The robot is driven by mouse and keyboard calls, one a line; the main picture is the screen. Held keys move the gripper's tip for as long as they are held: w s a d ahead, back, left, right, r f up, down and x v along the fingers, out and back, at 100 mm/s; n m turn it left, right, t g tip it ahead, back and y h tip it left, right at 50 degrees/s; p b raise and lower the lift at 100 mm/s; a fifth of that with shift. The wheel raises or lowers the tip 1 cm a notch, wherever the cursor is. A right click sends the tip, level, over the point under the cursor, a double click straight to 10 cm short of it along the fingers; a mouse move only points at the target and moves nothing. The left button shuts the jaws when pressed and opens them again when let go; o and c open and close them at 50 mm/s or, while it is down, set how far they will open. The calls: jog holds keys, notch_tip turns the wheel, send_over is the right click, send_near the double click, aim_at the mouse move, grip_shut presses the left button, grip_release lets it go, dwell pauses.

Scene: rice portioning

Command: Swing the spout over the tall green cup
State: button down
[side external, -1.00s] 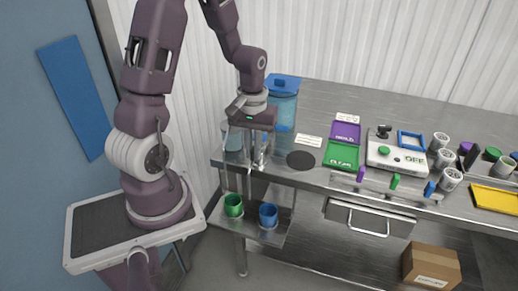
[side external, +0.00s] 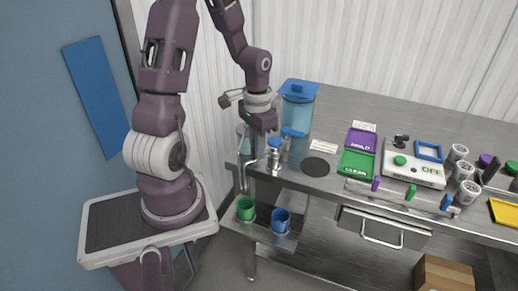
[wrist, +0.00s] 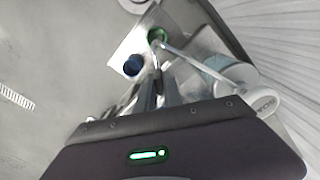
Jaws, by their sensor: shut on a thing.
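The green cup (side external: 246,208) stands on a low shelf, left of the blue cup (side external: 281,220). In the wrist view, the pale spout (wrist: 205,70) runs from a round white-capped body toward the green cup (wrist: 157,34), and its end appears over or close to that cup. The blue cup (wrist: 133,65) is left and below it. In the side view, the spout's thin pipe (side external: 243,180) hangs above the green cup. My gripper (wrist: 158,85) is shut on the spout's end part; the exact contact is partly hidden by the fingers.
A blue-lidded container (side external: 298,105) stands on the metal counter behind my gripper. A blue-topped metal fixture (side external: 274,152) is at the counter's near corner. Farther right are a black disc (side external: 316,167), green and purple trays, and a white OFF device (side external: 414,168).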

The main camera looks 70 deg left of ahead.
jog(key=shift+a, duration=0.1)
dwell(0.4)
jog(key=c, duration=1.5)
grip_release()
notch_tip(320, 180, up, 6)
jog(key=shift+r, duration=0.55)
